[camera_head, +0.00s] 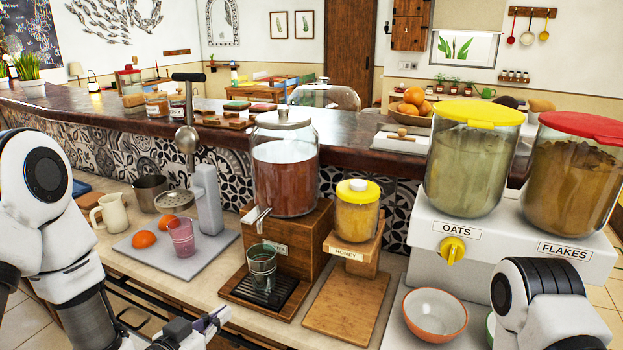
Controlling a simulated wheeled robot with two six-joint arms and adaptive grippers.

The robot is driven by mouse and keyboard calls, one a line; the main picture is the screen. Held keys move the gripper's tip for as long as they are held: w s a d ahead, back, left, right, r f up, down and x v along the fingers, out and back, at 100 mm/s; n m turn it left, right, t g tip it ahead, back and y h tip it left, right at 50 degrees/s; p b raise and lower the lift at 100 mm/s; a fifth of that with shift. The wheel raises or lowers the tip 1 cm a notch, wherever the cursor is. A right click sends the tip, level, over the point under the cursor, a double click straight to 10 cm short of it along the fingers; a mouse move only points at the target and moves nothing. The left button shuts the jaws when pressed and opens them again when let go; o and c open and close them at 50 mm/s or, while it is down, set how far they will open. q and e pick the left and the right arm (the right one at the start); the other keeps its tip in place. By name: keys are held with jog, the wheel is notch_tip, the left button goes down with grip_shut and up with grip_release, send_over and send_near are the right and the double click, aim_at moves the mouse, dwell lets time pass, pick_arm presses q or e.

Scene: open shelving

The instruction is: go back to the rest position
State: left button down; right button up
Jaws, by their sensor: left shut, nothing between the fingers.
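My left gripper (213,320) is low at the bottom edge, in front of the counter's front edge. Its fingers are shut and empty, and nothing is in contact with them that I can see. My left arm comes in from the left edge. Part of my right arm shows at the bottom right, over the front of the cereal stand; its gripper is out of the picture.
The counter holds a white pitcher (110,213), a juice press (207,198), a drink dispenser (285,175) with a glass (262,264) below its tap, a honey jar (357,215), an orange bowl (434,313) and a cereal dispenser (487,252).

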pick_arm(q)
jog(key=s+f+g+y, duration=0.1)
jog(key=s+f+g, duration=0.15)
jog(key=f, duration=0.55)
jog(key=s+f+g+y, duration=0.1)
jog(key=s+f+g, duration=0.1)
jog(key=s+f, duration=0.35)
jog(key=s+a+f+n+g+y, duration=0.1)
jog(key=s+a+f+n+g, duration=0.1)
jog(key=s+f+g, duration=0.3)
jog(key=s+a+f+n+g+y, duration=0.1)
jog(key=s+f+g, duration=0.4)
jog(key=s+f, duration=0.5)
jog(key=s+a+y, duration=0.1)
jog(key=s, duration=0.3)
jog(key=shift+a+f+n+y, duration=0.2)
jog(key=shift+a+n+y, duration=0.1)
jog(key=shift+n, duration=0.1)
